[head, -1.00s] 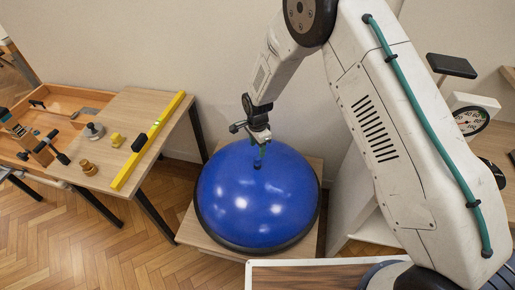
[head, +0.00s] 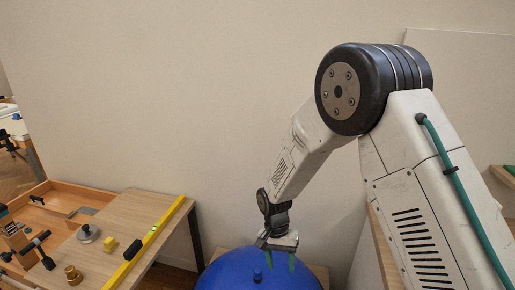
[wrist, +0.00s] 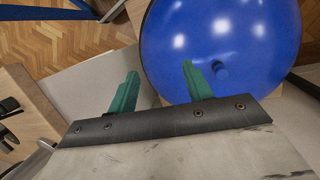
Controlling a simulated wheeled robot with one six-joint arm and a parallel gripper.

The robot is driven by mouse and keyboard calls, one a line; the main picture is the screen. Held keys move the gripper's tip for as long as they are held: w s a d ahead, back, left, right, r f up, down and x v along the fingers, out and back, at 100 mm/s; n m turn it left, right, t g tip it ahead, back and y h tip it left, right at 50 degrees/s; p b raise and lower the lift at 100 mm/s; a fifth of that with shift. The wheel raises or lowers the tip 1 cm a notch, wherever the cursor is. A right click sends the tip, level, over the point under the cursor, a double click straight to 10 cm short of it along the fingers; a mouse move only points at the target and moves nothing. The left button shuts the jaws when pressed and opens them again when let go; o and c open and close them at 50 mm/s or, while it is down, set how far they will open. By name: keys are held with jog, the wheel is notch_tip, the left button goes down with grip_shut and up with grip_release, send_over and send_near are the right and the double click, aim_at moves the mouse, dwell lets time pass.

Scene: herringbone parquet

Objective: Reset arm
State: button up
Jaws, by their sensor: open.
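My gripper (head: 280,262) hangs at the end of my arm near the bottom middle of the head view. Its two green fingers are apart with nothing between them; the wrist view shows them too (wrist: 158,92). The blue half-ball (head: 240,272) with a small knob on top lies below and behind the fingers. In the wrist view the blue half-ball (wrist: 240,45) fills the upper right, and one finger overlaps its edge. I cannot tell the exact gap between fingers and ball. The lower part of the ball is cut off in the head view.
A wooden table (head: 148,208) at left holds a yellow level (head: 150,235), a brass knob (head: 73,275), a small yellow piece (head: 109,246) and a grey weight (head: 88,234). A wooden workbench tray (head: 85,197) adjoins it. A plain wall stands behind.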

jog(key=s+d+r+n+t, duration=0.1)
jog(key=s+d+r, duration=0.5)
jog(key=s+r, duration=0.3)
jog(key=s+d+r+n+t, duration=0.1)
jog(key=s+d+r+t, duration=0.1)
jog(key=s+d+r, duration=0.5)
jog(key=s+d+r+n+t+y, duration=0.1)
jog(key=s+d+r+n, duration=0.1)
jog(key=s+d+r, duration=0.4)
jog(key=s+r, duration=0.5)
jog(key=r, duration=0.5)
jog(key=shift+s+d+r, duration=0.25)
jog(key=shift+d+r, duration=0.05)
jog(key=shift+d, duration=0.05)
